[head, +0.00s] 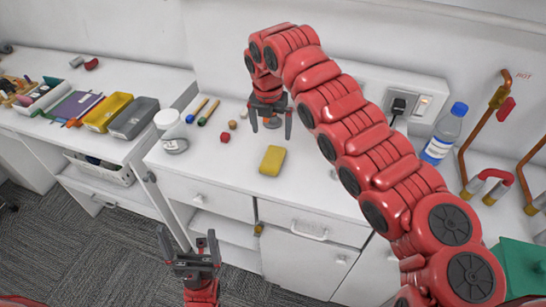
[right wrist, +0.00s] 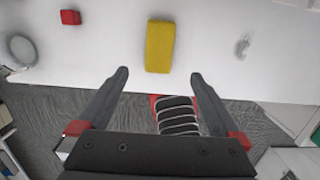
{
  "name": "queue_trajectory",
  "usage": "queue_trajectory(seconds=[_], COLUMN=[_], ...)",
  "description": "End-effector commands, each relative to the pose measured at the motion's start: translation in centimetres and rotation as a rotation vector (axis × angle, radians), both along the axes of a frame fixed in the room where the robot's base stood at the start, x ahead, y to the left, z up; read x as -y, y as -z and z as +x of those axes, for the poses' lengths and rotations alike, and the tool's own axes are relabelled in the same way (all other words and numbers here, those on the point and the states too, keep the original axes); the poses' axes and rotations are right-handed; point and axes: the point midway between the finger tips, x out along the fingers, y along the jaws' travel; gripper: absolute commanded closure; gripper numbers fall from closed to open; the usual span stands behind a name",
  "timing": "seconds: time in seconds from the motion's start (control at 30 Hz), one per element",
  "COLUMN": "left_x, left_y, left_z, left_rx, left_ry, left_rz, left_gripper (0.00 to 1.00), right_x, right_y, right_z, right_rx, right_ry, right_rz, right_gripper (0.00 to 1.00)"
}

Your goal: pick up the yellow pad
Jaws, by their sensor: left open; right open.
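The yellow pad (head: 272,160) lies flat on the white counter near its front edge. In the right wrist view the pad (right wrist: 160,46) is beyond the fingertips, roughly centred between them. My right gripper (head: 271,127) is open and empty, pointing down above the counter, just behind the pad in the head view. It also shows open in the right wrist view (right wrist: 159,76). My left gripper (head: 188,245) is open and empty, low in front of the cabinets and away from the pad.
A small red block (head: 225,137) and a reddish ball (head: 232,125) lie left of the pad. A white-lidded jar (head: 172,138) stands further left. A blue-capped bottle (head: 443,135) and copper pipes (head: 485,130) are at the right. The counter around the pad is clear.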

Motion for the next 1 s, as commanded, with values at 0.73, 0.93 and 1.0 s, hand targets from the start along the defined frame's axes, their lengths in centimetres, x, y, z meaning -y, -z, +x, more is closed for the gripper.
queue_trajectory(seconds=[0.73, 0.93, 1.0], left_x=[0.0, 0.0, 0.0], left_y=[-5.7, -5.9, -5.9], left_z=[0.0, 0.0, 0.0], left_rx=[0.0, 0.0, 0.0], left_ry=[0.0, 0.0, 0.0], left_rz=[0.0, 0.0, 0.0], left_gripper=[0.0, 0.0, 0.0], right_x=[0.3, 0.5, 0.5], right_y=[10.9, 12.4, 12.5], right_z=[1.2, 1.5, 1.5], right_rx=[-0.003, 0.002, 0.003], right_ry=[0.001, 0.001, 0.001], right_rz=[0.002, 0.002, 0.001], right_gripper=[0.0, 0.0, 0.0])
